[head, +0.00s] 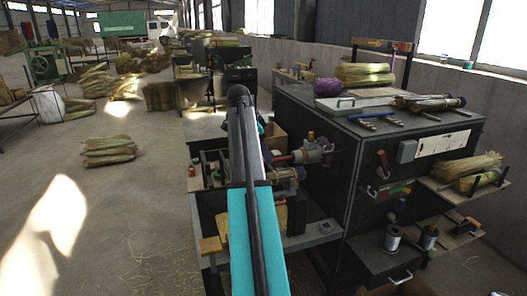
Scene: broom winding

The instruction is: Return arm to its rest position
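My arm runs up the middle of the head view from the bottom edge, with a teal lower link, a grey link and a black bend at the top. Behind the arm stands a broom winding machine with a metal spindle (313,154) and a red-tipped part, on a workbench (322,232).
A dark cabinet (335,190) stands close on the right, with tools and straw bundles (364,74) on top. Side shelves (468,192) with straw jut out at right. A straw bundle (109,151) lies on the floor at left, where much floor (120,220) is open.

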